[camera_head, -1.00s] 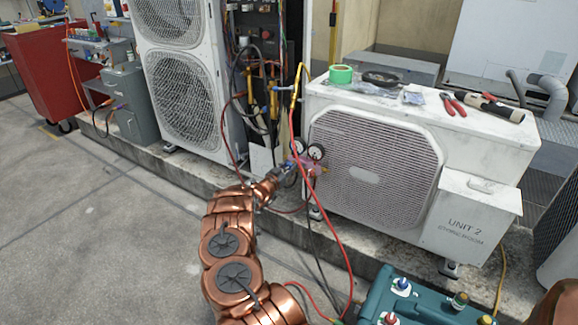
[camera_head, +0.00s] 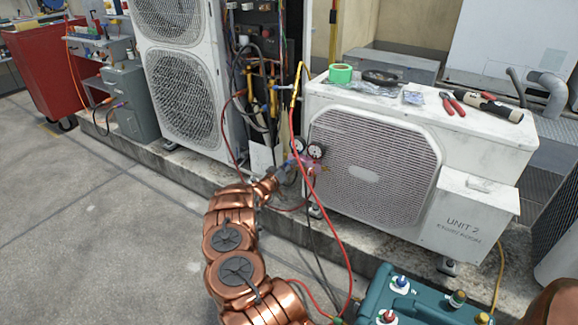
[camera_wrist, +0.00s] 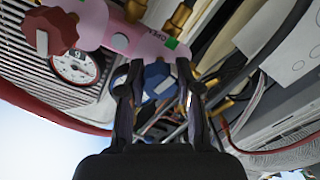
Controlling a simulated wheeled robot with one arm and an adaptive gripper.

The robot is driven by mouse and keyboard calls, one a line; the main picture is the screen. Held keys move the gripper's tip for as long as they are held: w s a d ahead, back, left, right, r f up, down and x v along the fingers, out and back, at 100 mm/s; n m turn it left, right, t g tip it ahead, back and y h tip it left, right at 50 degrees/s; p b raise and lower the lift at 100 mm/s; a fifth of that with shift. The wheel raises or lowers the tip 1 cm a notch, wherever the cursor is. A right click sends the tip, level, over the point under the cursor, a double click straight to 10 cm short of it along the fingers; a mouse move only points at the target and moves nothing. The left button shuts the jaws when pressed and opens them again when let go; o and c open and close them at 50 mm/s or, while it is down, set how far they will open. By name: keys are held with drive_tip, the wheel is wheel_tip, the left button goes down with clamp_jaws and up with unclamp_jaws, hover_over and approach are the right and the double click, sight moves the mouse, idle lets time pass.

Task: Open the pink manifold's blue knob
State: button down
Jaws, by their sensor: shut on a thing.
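The pink manifold (camera_wrist: 135,40) fills the top of the wrist view, with a red knob (camera_wrist: 50,30) at its left and a gauge (camera_wrist: 75,66) below that. The blue knob (camera_wrist: 157,76) sits between the fingers of my gripper (camera_wrist: 158,88), which is shut on it; the fingers hide its sides. In the head view the pink manifold (camera_head: 308,165) hangs at the left front corner of the Unit 2 condenser, with two dark-rimmed gauges above. My gripper (camera_head: 283,175) reaches it from the left; the blue knob is mostly hidden there.
The Unit 2 condenser (camera_head: 475,150) stands right behind the manifold, with tape and tools on top. A red hose (camera_head: 318,205) and dark hoses hang beside my arm. A teal machine (camera_head: 405,305) stands at the lower right. The floor at left is clear.

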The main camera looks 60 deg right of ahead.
drive_tip(key=shift+f, duration=0.15)
drive_tip(key=c, duration=0.8)
unclamp_jaws()
drive_tip(key=shift+a, duration=0.15)
drive_tip(key=shift+s+a, duration=0.15)
drive_tip(key=shift+a, duration=2.8)
drive_tip(key=shift+s+a, duration=0.1)
drive_tip(key=shift+a, duration=2.85)
